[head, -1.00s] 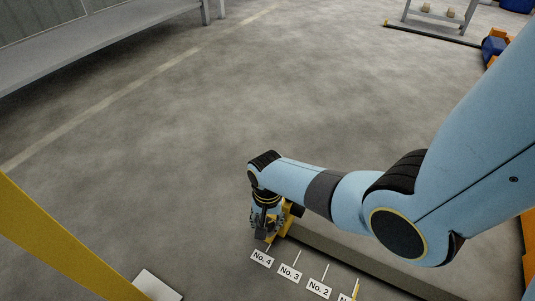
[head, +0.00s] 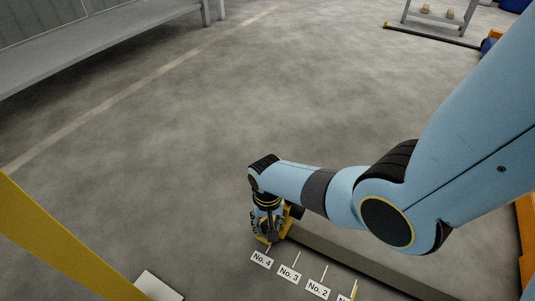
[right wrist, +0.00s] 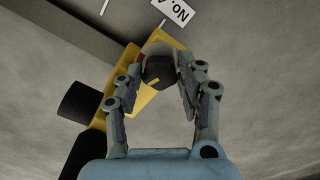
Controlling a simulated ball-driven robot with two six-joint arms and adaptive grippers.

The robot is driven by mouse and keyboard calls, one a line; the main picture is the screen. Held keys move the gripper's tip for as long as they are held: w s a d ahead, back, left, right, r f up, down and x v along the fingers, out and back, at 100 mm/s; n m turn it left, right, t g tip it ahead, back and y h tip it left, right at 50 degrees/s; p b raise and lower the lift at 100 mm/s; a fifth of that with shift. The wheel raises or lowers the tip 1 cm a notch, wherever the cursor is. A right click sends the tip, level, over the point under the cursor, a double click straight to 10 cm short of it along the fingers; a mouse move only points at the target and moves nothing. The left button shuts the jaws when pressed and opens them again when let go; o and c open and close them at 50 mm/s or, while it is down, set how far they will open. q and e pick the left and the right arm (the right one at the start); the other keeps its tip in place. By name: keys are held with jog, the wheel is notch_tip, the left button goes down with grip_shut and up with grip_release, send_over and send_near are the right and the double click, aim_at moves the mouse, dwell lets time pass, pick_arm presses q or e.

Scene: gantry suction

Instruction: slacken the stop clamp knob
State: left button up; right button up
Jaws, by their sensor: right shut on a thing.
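The stop clamp is a yellow body (right wrist: 122,95) on a grey rail, seen in the right wrist view. Its dark, rounded knob (right wrist: 159,71) sits between the two fingers of my right gripper (right wrist: 160,80), which is shut on it. In the head view my right gripper (head: 268,228) points down at the yellow clamp (head: 289,219) at the rail's left end, beside the No. 4 label (head: 262,260). The knob is hidden there by the gripper. My left gripper is not in view.
The grey rail (head: 355,262) runs to the lower right, with labels No. 3 (head: 289,272) and No. 2 (head: 318,289) along it. A yellow beam (head: 60,240) crosses the lower left. The floor beyond the clamp is clear.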

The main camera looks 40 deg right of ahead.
aim_at(268, 226)
jog(key=o, duration=1.2)
jog(key=shift+c, duration=0.2)
notch_tip(268, 226, up, 12)
